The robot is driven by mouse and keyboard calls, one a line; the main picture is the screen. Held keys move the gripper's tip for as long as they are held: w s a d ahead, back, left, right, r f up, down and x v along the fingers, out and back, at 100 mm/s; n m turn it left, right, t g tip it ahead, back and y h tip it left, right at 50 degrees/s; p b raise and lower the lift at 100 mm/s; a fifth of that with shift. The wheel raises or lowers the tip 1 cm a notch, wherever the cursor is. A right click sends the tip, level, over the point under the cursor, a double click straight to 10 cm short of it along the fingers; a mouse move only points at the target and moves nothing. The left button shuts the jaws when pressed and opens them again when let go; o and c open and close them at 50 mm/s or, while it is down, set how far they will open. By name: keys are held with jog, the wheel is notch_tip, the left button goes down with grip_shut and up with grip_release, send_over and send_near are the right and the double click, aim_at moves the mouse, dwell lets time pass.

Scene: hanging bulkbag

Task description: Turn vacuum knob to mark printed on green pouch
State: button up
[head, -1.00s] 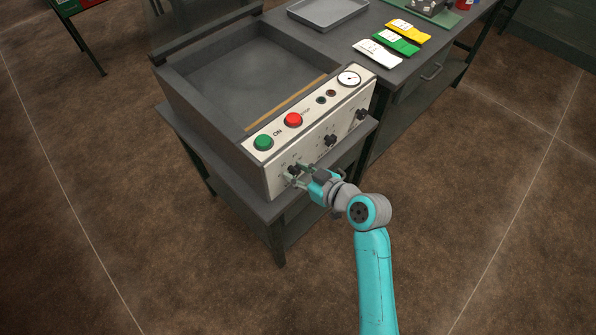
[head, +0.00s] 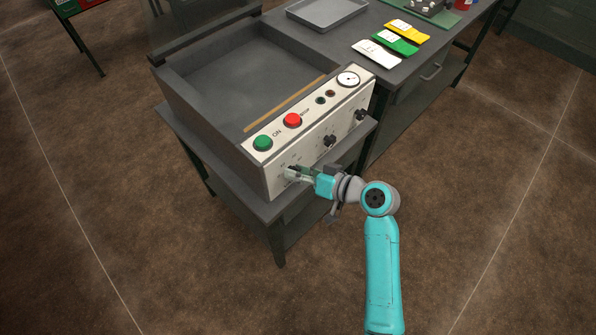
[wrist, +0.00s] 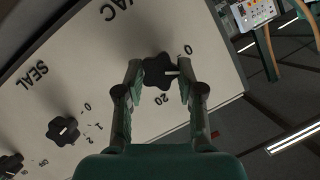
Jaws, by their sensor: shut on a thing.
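The vacuum knob (wrist: 160,72) is a dark lobed knob with a white pointer line, under the letters VAC in the wrist view. Its scale shows 0 and 20, and the pointer lies between them, towards the 0 side. My gripper (head: 292,174) is shut on this leftmost knob on the machine's front panel; its fingers (wrist: 166,78) stand on both sides of it in the wrist view. In the head view the gripper mostly hides the knob. The green pouch (head: 396,44) lies on the bench between a white and a yellow pouch; its printed mark is too small to read.
The panel (head: 314,125) also has a green ON button (head: 263,143), a red STOP button (head: 292,120), a gauge (head: 348,79) and two more knobs, including the SEAL knob (wrist: 62,130). A grey tray (head: 327,12) is on the bench. The floor in front is clear.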

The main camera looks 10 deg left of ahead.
jog(key=m+y, duration=0.1)
jog(key=m, duration=0.1)
jog(key=m+g+y, duration=0.1)
jog(key=m, duration=0.1)
jog(key=shift+w+d+f, duration=0.1)
jog(key=shift+w+f, duration=0.05)
dwell(0.5)
jog(key=o, duration=1.1)
jog(key=shift+o, duration=0.2)
jog(key=v, duration=1.2)
jog(key=shift+w+f, duration=0.1)
jog(key=shift+m, duration=0.3)
